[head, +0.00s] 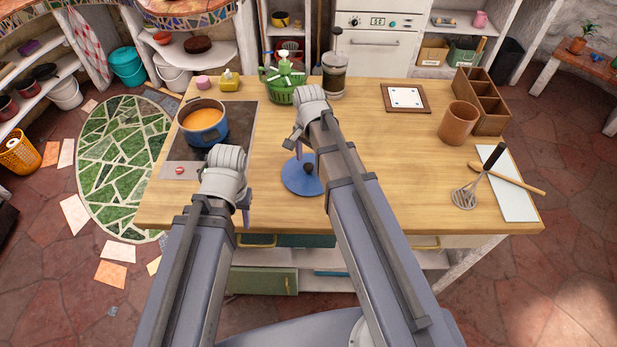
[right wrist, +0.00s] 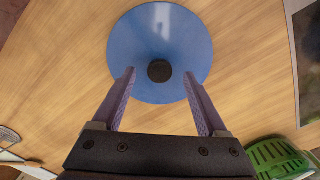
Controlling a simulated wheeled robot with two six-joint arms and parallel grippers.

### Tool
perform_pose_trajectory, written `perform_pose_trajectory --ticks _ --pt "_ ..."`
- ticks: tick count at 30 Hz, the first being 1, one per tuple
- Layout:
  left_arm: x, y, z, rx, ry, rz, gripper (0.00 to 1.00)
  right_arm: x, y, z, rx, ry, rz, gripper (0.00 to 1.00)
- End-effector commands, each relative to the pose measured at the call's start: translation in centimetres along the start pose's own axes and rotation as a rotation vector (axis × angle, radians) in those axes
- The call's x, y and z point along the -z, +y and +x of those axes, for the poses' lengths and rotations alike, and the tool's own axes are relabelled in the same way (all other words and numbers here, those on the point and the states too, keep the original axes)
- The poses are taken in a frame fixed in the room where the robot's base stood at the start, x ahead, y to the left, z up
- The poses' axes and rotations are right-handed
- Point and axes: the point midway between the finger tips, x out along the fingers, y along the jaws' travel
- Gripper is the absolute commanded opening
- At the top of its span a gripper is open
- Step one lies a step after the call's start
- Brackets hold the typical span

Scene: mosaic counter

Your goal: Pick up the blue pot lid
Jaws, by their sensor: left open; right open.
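The blue pot lid (head: 292,179) lies flat on the wooden counter with its dark knob up, partly hidden by my right arm. In the right wrist view the whole round lid (right wrist: 145,45) shows, with its dark knob (right wrist: 159,71) in the middle. My right gripper (head: 296,149) is above the lid, open and empty. Its fingertips (right wrist: 159,74) appear on either side of the knob, with clear gaps. My left gripper (head: 246,213) is open near the counter's front edge, left of the lid. Its fingers are mostly hidden by its wrist.
A blue pot (head: 207,128) with orange contents stands on the dark hob (head: 243,121) at the left. A green basket (head: 283,93) and a French press (head: 334,76) stand behind my right gripper. The counter between is clear.

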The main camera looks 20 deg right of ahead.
Motion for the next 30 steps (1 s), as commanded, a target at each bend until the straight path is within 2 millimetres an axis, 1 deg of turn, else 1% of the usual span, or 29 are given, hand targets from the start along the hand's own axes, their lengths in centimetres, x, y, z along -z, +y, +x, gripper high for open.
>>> perform_pose_trajectory --ticks 1,5,8,14,17,30 --pt "0.1 0.1 1.4 0.000 0.000 0.000 0.45 -0.1 0.1 1.4 0.000 0.000 0.000 0.76" --pt "0.2 0.3 2.8 0.000 0.000 0.000 0.45 -0.1 0.0 2.8 0.000 0.000 0.000 0.76" --pt "0.2 0.3 3.1 0.000 0.000 0.000 0.45 -0.1 0.0 3.1 0.000 0.000 0.000 0.76" --pt "0.2 0.3 2.9 0.000 0.000 0.000 0.45 -0.1 0.0 2.9 0.000 0.000 0.000 0.76" --pt "0.2 0.3 2.9 0.000 0.000 0.000 0.45 -0.1 0.0 2.9 0.000 0.000 0.000 0.67" --pt "0.2 0.3 2.9 0.000 0.000 0.000 0.45 -0.1 0.0 2.9 0.000 0.000 0.000 0.17"
